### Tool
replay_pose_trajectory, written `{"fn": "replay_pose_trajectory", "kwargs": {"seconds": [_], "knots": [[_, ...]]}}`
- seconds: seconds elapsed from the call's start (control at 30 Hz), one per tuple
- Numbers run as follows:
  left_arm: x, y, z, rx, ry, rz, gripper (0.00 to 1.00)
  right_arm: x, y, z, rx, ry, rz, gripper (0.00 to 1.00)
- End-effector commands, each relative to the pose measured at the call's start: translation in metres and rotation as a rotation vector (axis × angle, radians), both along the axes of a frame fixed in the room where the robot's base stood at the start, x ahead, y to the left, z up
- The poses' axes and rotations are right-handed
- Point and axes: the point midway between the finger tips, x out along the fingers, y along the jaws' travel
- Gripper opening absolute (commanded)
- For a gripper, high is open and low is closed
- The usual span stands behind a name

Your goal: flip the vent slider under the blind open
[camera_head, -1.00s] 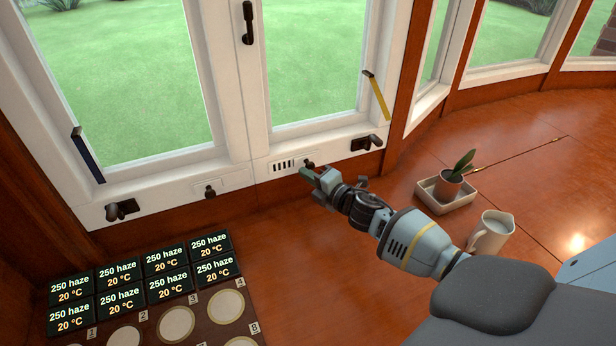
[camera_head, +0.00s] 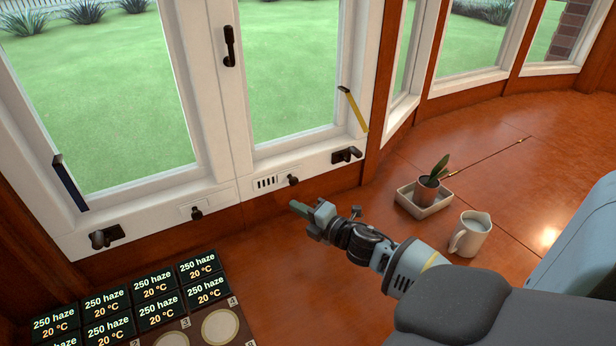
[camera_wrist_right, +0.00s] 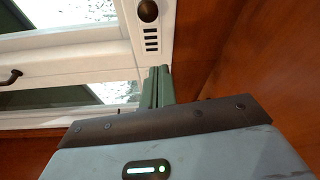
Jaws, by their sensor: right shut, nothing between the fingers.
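A white vent plate (camera_head: 278,182) is set in the bottom rail of the right window sash. Its dark slots (camera_head: 265,183) show at the left, and its dark knob (camera_head: 292,180) sits at the right end. The slots (camera_wrist_right: 151,40) and knob (camera_wrist_right: 148,10) also show in the right wrist view. A second vent (camera_head: 196,212) on the left sash has a dark knob and shows no slots. No blind is in view. My right gripper (camera_head: 298,207) is shut and empty, just below the right vent knob and apart from it. My left gripper is out of view.
Dark handles (camera_head: 346,155) sit on the sash rails. A potted plant (camera_head: 428,188) stands in a white tray, with a white jug (camera_head: 470,234) nearer me. Several label displays (camera_head: 150,290) lie at the lower left. The wooden surface (camera_head: 270,250) between is clear.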

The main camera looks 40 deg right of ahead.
Motion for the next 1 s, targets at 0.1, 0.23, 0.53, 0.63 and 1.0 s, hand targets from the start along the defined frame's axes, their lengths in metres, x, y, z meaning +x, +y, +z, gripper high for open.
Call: {"fn": "replay_pose_trajectory", "kwargs": {"seconds": [0.1,0.23,0.53,0.63,1.0], "knots": [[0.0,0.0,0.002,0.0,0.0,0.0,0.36,-0.015,-0.001,0.001,0.0,0.001,0.0,0.0],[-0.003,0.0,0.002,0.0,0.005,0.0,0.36,-0.024,-0.002,0.002,0.0,0.0,0.0,0.0],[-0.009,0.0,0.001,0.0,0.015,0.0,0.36,-0.029,-0.002,0.002,-0.001,-0.001,0.0,0.0],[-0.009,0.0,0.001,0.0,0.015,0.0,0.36,-0.029,-0.002,0.002,-0.001,0.0,0.0,0.0],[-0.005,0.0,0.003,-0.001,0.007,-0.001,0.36,-0.028,-0.002,0.004,-0.001,-0.001,0.0,0.0]]}}
